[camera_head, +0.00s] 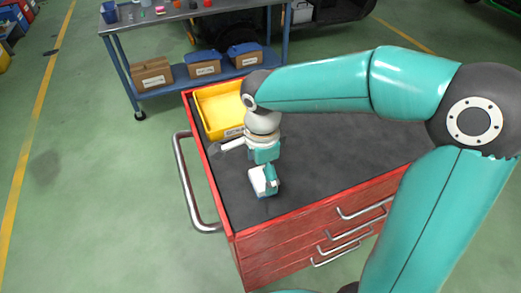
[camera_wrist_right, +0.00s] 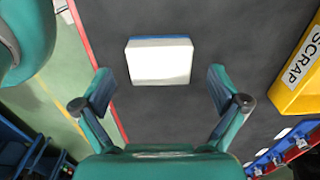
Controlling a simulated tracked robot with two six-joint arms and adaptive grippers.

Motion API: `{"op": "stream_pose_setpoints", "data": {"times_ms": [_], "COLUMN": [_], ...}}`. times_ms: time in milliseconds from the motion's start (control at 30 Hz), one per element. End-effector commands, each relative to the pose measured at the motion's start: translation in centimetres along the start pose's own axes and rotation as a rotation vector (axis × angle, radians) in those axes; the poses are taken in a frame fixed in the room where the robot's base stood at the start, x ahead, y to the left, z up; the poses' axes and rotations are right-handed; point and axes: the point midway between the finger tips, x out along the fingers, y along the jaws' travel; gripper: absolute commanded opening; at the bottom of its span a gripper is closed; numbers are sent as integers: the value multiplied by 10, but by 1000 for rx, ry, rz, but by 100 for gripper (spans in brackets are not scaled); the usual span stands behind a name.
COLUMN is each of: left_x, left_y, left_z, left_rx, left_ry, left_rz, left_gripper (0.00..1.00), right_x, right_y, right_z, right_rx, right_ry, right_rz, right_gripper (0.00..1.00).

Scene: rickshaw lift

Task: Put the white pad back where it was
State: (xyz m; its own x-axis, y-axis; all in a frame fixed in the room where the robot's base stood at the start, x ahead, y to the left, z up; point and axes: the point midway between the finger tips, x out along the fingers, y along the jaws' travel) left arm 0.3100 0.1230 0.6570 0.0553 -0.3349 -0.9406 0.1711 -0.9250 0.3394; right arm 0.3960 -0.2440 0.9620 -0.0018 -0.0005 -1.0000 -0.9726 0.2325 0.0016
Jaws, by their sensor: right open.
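The white pad (camera_head: 257,181) lies on the dark top of the red tool cart (camera_head: 330,150), close to its left front part. In the right wrist view the pad (camera_wrist_right: 160,62) shows a white upper face and a blue edge along its far side. My right gripper (camera_head: 268,177) is above the pad and partly covers it in the head view. In the wrist view its fingers (camera_wrist_right: 160,84) are spread wide, one on each side of the pad and apart from it, with nothing between them held. My left gripper is not in view.
A yellow bin (camera_head: 212,112) stands at the cart's back left; its label reads SCRAP in the wrist view (camera_wrist_right: 302,65). A blue shelf table (camera_head: 160,22) with cardboard boxes (camera_head: 152,76) stands behind. A metal handle (camera_head: 184,185) runs along the cart's left side. The cart top's right side is bare.

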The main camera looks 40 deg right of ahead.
Motion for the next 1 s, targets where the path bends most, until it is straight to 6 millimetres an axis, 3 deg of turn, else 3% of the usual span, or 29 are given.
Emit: {"op": "stream_pose_setpoints", "data": {"times_ms": [200, 400, 600, 1000], "left_x": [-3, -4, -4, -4], "left_y": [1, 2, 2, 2], "left_z": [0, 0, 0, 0], "left_rx": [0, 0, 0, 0], "left_ry": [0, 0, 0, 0], "left_rz": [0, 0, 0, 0], "left_gripper": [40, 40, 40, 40], "right_x": [-47, -77, -87, -86], "right_y": [-1, -1, 0, 0], "right_z": [1, 0, 0, 0], "right_rx": [0, 0, 1, 2], "right_ry": [-2, -2, 0, 0], "right_rz": [-6, -3, 0, 0], "right_gripper": [97, 97, 97, 97]}}
